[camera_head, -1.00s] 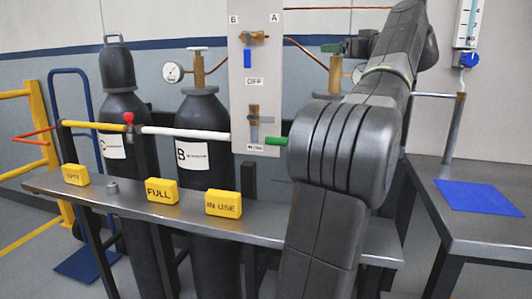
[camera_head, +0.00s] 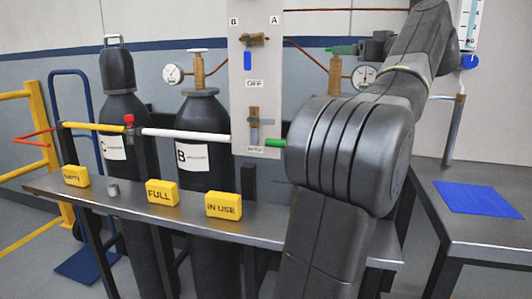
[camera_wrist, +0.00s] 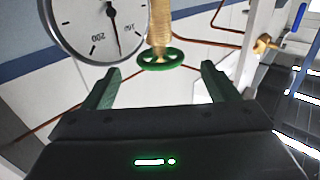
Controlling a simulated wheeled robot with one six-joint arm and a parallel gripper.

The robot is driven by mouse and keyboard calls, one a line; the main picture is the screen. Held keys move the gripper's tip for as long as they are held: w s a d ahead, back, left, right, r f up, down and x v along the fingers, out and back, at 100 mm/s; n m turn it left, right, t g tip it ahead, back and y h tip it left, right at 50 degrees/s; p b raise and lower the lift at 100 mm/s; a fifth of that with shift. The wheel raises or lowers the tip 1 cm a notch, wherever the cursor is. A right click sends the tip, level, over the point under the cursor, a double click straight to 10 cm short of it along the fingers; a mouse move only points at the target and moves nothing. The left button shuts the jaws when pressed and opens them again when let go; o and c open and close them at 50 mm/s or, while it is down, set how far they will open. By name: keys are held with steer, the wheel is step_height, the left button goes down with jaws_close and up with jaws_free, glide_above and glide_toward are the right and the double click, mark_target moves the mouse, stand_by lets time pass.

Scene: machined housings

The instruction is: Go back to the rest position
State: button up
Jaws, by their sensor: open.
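My gripper (camera_wrist: 158,70) is open and empty in the wrist view, its two green fingers spread apart. A green handwheel (camera_wrist: 160,59) on a brass stem shows beyond the fingertips, between them in the picture; nothing is gripped. In the head view my gripper (camera_head: 340,49) is at the upper right, pointing left near the top of a brass valve (camera_head: 335,76). The handwheel cannot be made out clearly there. My arm hides much of the cylinder below that valve.
A round gauge (camera_wrist: 95,25) is close to the left finger in the wrist view. A valve panel (camera_head: 254,80) stands left of my arm. Yellow blocks, including the IN USE block (camera_head: 223,205), lie on the front shelf. A side table (camera_head: 465,225) with a blue mat (camera_head: 478,198) is at the right.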

steer(key=x, duration=0.7)
steer(key=shift+w+a+b, duration=0.1)
steer(key=shift+b, duration=0.25)
steer(key=shift+w+f+m+h+b, duration=0.1)
steer(key=shift+f+m+h+b, duration=0.1)
steer(key=shift+m+h+b, duration=0.15)
steer(key=shift+r+m+t+h+b, duration=0.15)
steer(key=shift+m+t+h+b, duration=0.25)
steer(key=shift+m+t+h, duration=0.5)
steer(key=m+h, duration=0.1)
steer(key=h, duration=0.1)
steer(key=shift+h, duration=0.35)
steer(key=shift+r+m+t+h+p, duration=0.15)
steer(key=shift+m+h+p, duration=0.45)
steer(key=shift+h, duration=0.35)
steer(key=shift+r+m+t+h+p, duration=0.15)
steer(key=shift+m+h+p, duration=0.45)
steer(key=shift+h, duration=0.35)
steer(key=m+h+p, duration=0.1)
steer(key=p, duration=0.1)
steer(key=shift+d+p, duration=0.25)
steer(key=shift+p, duration=0.05)
steer(key=h+p, duration=0.1)
steer(key=p, duration=0.3)
steer(key=shift+w+m, duration=0.15)
steer(key=shift+m, duration=0.1)
steer(key=h+p, duration=0.1)
steer(key=p, duration=0.5)
steer(key=shift+a+m, duration=0.1)
steer(key=shift+m, duration=0.2)
